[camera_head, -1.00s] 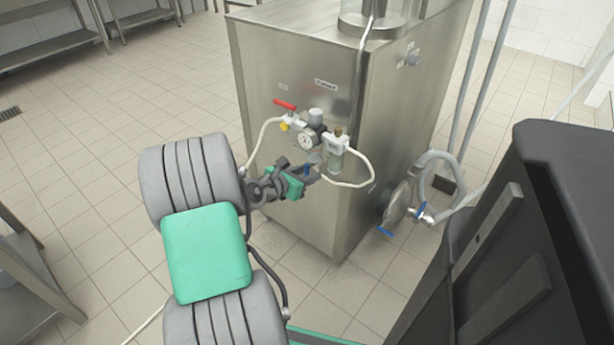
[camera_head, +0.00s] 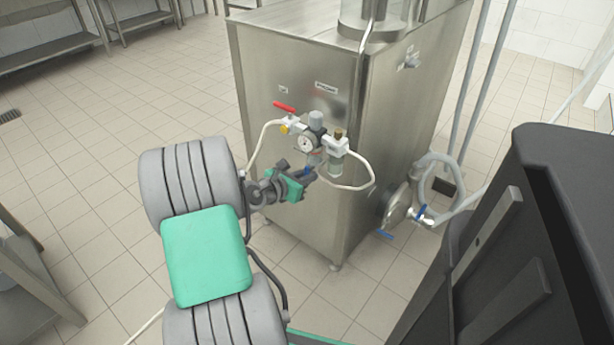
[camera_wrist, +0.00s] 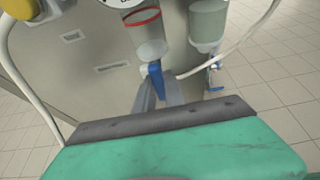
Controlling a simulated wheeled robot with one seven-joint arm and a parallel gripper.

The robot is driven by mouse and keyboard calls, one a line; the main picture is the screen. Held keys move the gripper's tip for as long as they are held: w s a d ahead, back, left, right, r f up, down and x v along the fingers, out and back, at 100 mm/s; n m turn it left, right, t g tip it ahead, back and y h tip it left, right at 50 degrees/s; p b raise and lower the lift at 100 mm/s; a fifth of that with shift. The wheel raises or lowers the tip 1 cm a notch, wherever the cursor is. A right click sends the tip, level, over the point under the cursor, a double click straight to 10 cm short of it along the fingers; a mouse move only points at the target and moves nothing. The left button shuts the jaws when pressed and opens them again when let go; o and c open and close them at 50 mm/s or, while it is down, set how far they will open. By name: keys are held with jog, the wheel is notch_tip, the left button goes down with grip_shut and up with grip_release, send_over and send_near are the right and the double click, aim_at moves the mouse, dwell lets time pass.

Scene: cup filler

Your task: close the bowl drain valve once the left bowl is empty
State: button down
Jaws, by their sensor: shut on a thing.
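The left bowl (camera_wrist: 142,32) hangs under the regulator with the round gauge. In the wrist view it is see-through with a red ring near its top; I cannot make out a liquid level in it. The blue drain valve handle (camera_wrist: 156,78) sits just below this bowl and points downward. My gripper (camera_head: 311,174) is shut on the drain valve handle, with a fingertip on each side in the wrist view (camera_wrist: 158,92). The green gripper body hides what lies lower.
White hoses (camera_head: 366,180) loop around both. A red lever (camera_head: 284,106) is above left. The steel cabinet (camera_head: 290,60) stands directly behind. Open tiled floor lies left.

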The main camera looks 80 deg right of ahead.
jog(key=shift+r+p, duration=0.1)
jog(key=shift+p, duration=0.25)
jog(key=shift+w+m+t+p, duration=0.1)
jog(key=shift+m+t+p, duration=0.3)
jog(key=shift+m+p, duration=0.1)
jog(key=shift+w+d+m+t+h+p, duration=0.1)
jog(key=shift+w+m+t+h+p, duration=0.25)
jog(key=shift+m, duration=0.4)
jog(key=shift+d+m+t+h+p, duration=0.15)
jog(key=shift+m+t+p, duration=0.25)
jog(key=shift+m, duration=0.35)
jog(key=c, duration=1.4)
grip_release()
jog(key=shift+c, duration=0.2)
jog(key=p+v, duration=0.2)
jog(key=v, duration=0.6)
